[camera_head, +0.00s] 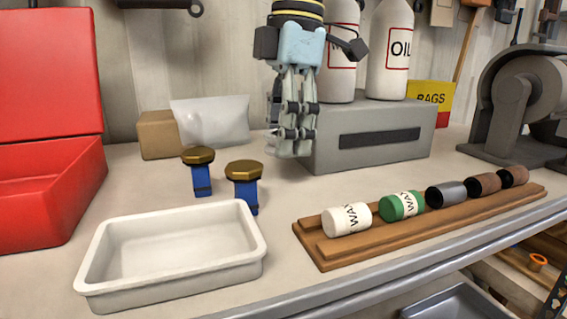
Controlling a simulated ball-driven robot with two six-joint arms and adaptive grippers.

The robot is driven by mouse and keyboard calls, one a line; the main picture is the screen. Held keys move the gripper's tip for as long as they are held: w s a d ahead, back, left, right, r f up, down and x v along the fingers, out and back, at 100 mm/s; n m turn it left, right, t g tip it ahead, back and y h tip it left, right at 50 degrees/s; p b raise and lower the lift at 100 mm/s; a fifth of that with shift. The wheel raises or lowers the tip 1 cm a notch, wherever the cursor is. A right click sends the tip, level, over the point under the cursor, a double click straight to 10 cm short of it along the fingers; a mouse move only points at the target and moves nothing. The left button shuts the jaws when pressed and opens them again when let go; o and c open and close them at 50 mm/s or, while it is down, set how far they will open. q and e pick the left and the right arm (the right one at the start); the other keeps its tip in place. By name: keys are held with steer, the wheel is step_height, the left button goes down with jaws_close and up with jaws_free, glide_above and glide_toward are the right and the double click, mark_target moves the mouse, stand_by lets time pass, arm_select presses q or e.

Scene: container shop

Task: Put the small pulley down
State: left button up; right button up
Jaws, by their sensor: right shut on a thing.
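My right gripper (291,146) reaches down from the top middle over the back of the bench, just in front of the grey box's left end. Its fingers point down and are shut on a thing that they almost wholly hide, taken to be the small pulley. A little of something pale shows at the left of the fingertips. I cannot tell whether it touches the bench. My left gripper is not in view.
A white tray (95,258) stands front left, with two brass-topped blue stamps (202,183) behind it. A wooden rack (320,259) holds several small cylinders. A grey box (345,162) carries white bottles (391,55). A red case (48,185) stands left. Bench between stamps and rack is clear.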

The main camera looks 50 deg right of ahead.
mark_target(282, 184)
step_height(282, 184, down, 4)
steer(key=shift+f, duration=0.1)
steer(key=shift+f, duration=0.1)
steer(key=o, duration=1.2)
